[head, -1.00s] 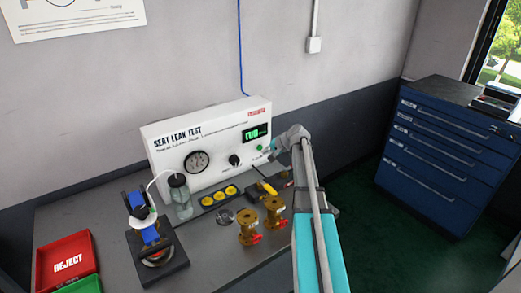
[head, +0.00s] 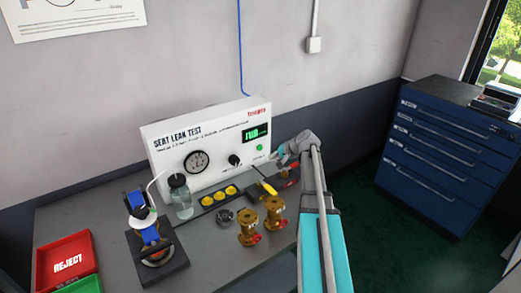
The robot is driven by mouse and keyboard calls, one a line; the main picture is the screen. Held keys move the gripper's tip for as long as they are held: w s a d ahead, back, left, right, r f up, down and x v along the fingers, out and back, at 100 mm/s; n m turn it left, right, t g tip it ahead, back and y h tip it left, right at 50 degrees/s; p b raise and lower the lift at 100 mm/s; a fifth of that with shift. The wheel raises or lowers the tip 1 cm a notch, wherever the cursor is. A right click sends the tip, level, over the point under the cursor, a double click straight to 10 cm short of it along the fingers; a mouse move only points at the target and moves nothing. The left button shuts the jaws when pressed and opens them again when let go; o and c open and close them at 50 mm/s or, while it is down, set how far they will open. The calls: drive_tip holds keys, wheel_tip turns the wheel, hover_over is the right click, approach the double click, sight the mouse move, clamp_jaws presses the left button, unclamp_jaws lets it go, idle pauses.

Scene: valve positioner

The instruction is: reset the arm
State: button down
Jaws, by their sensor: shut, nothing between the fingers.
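My arm reaches in from the lower right. Its end, my gripper (head: 280,156), is small in the view, just right of the white seat leak test panel (head: 190,150). It looks shut and empty, and it stands clear of the green button (head: 259,148) on the panel. The panel also has a round gauge (head: 197,161), a black knob (head: 234,160) and a lit green display (head: 256,131). Fine detail of the fingers is too small to make out.
Two brass valves (head: 248,228) (head: 273,213) and a yellow-handled tool (head: 268,187) lie near my arm. A blue clamp fixture (head: 149,233), a glass jar (head: 180,195) and a red reject bin (head: 66,263) stand left. A blue drawer cabinet (head: 435,165) stands right, beyond open floor.

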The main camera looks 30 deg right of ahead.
drive_tip(key=shift+a, duration=0.1)
idle(0.4)
drive_tip(key=s+a+n+g+p, duration=0.1)
drive_tip(key=s+a, duration=0.2)
drive_tip(key=a, duration=0.3)
drive_tip(key=s+a+n+g+p, duration=0.1)
drive_tip(key=s+a+n+g, duration=0.1)
drive_tip(key=a, duration=0.5)
drive_tip(key=s+a+f+n+g+h+p, duration=0.1)
drive_tip(key=s+a+n+g, duration=0.1)
drive_tip(key=s+a, duration=0.2)
drive_tip(key=shift+s+a+p, duration=0.1)
drive_tip(key=shift+a+p, duration=0.25)
drive_tip(key=shift+a, duration=0.9)
drive_tip(key=s+a+n+g, duration=0.1)
drive_tip(key=s+a, duration=0.1)
drive_tip(key=s+a+n+h+p, duration=0.1)
drive_tip(key=s+a, duration=0.2)
drive_tip(key=shift+s+a+r+g+h, duration=0.2)
drive_tip(key=shift+s+a+g+h, duration=0.1)
drive_tip(key=shift+g, duration=0.1)
drive_tip(key=s+a+r+n+g+h+p, duration=0.1)
drive_tip(key=s+a+n+h+p, duration=0.1)
drive_tip(key=s+a, duration=0.3)
drive_tip(key=s, duration=0.2)
drive_tip(key=shift+s+g, duration=0.3)
drive_tip(key=shift+s, duration=0.1)
